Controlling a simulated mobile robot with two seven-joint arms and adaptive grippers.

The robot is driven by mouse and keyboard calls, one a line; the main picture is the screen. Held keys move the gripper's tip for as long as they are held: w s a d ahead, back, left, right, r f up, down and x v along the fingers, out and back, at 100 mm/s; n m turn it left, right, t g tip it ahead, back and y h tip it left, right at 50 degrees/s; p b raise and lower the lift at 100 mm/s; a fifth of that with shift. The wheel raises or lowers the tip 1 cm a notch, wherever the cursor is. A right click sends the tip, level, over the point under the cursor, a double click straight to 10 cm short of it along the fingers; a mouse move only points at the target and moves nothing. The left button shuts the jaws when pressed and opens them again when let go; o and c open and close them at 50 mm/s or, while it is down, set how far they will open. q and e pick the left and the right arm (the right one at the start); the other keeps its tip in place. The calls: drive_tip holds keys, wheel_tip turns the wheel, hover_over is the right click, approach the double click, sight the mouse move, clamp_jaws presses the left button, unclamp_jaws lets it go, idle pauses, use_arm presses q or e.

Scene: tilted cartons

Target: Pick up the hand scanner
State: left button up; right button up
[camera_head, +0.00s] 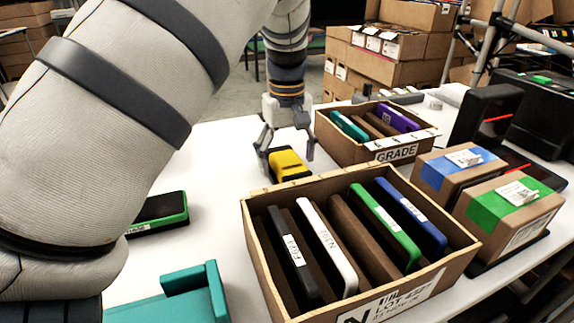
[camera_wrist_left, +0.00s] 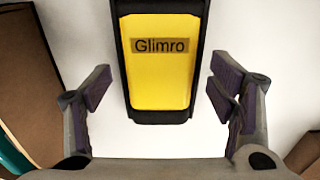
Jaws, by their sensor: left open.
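A yellow and black device (camera_head: 288,164), which I take to be the hand scanner, lies on the white table between the two cartons. In the left wrist view the yellow face (camera_wrist_left: 158,78) reads "Glimro". My left gripper (camera_head: 287,148) comes down over it from above, fingers apart. In the wrist view the open fingers (camera_wrist_left: 160,92) stand on either side, with white table showing between each finger and the device, so they do not touch it. The device's top end runs out of the wrist view. My right gripper is not in view.
A front carton (camera_head: 262,262) holds several upright slim devices; the GRADE carton (camera_head: 350,150) stands behind. Two taped boxes (camera_head: 460,166) (camera_head: 508,208) are at right. A green-edged black device (camera_head: 160,212) and a teal holder (camera_head: 190,292) are at left. Bare table (camera_head: 218,170) lies left of the gripper.

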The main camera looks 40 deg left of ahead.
use_arm(q)
drive_tip(key=c, duration=1.1)
drive_tip(key=shift+r, duration=0.1)
drive_tip(key=shift+r, duration=0.1)
